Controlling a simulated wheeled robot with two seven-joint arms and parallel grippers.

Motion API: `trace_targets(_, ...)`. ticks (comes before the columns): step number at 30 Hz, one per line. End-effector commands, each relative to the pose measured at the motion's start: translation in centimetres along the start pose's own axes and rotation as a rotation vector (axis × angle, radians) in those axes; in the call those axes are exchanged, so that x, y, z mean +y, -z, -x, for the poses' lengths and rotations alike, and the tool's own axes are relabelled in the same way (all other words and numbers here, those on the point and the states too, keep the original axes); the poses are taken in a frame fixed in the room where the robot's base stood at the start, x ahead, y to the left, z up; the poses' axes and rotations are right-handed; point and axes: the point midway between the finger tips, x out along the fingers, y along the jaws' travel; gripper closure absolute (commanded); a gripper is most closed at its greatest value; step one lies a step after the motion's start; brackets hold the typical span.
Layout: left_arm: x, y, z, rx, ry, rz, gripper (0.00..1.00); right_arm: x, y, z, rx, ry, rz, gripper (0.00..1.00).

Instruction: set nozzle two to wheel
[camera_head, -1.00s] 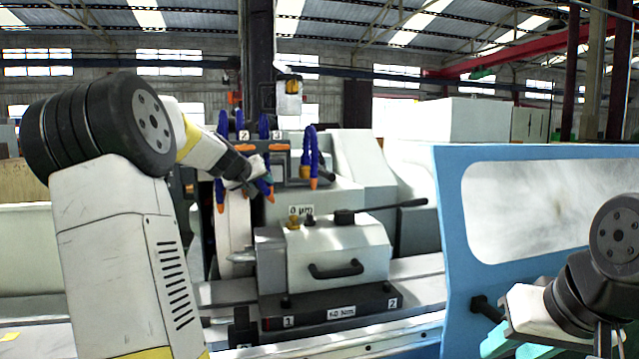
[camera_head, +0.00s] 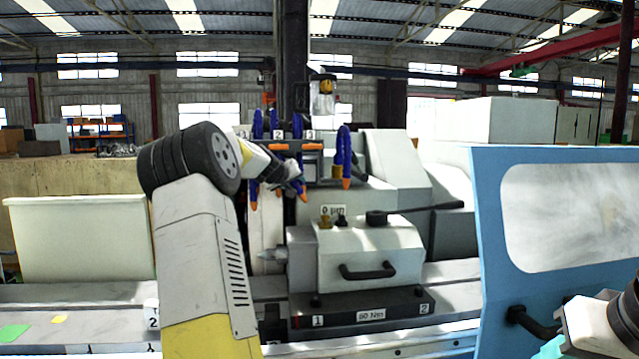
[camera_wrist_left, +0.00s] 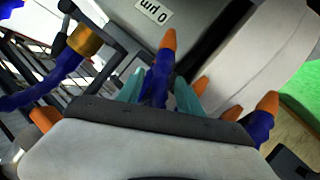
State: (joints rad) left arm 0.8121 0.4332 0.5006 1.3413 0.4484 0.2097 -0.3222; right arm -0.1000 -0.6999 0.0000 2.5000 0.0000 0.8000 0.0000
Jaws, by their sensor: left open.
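Blue hose nozzles with orange tips hang from a bracket above the white grinding wheel (camera_head: 262,228). A label "2" (camera_head: 279,134) sits on the bracket. My left gripper (camera_head: 294,184) is at the middle nozzle (camera_head: 303,195), just right of the wheel. In the left wrist view my teal fingertips (camera_wrist_left: 160,88) are apart, one each side of a blue nozzle with an orange tip (camera_wrist_left: 167,42). I cannot tell whether they touch it. The wheel's pale side (camera_wrist_left: 250,65) shows to its right. My right gripper (camera_head: 550,349) is partly cut off at the lower right; its jaws are unclear.
Another nozzle (camera_head: 346,170) hangs to the right, near my left gripper. A workhead (camera_head: 370,256) with a black handle stands below. A blue guard door (camera_head: 490,250) stands on the right. Another nozzle tip (camera_wrist_left: 268,103) and a brass fitting (camera_wrist_left: 84,40) flank the fingers in the wrist view.

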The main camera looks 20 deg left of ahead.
Motion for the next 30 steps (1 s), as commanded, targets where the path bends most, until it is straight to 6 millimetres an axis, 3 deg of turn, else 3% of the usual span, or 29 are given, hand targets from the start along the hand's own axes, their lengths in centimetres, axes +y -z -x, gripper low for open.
trace_targets(7, -0.02, 0.00, -0.09, 0.000, 0.000, 0.000, 0.57, 0.00, 0.00, 0.00, 0.000, 0.000, 0.000, 0.64)
trace_targets(14, -0.03, 0.00, -0.07, 0.000, 0.000, 0.000, 1.00, 0.00, 0.00, 0.00, 0.000, 0.000, 0.000, 0.64)
trace_targets(30, -0.05, 0.01, -0.05, 0.000, 0.001, 0.001, 1.00, 0.00, 0.00, 0.00, 0.000, 0.000, 0.000, 0.64)
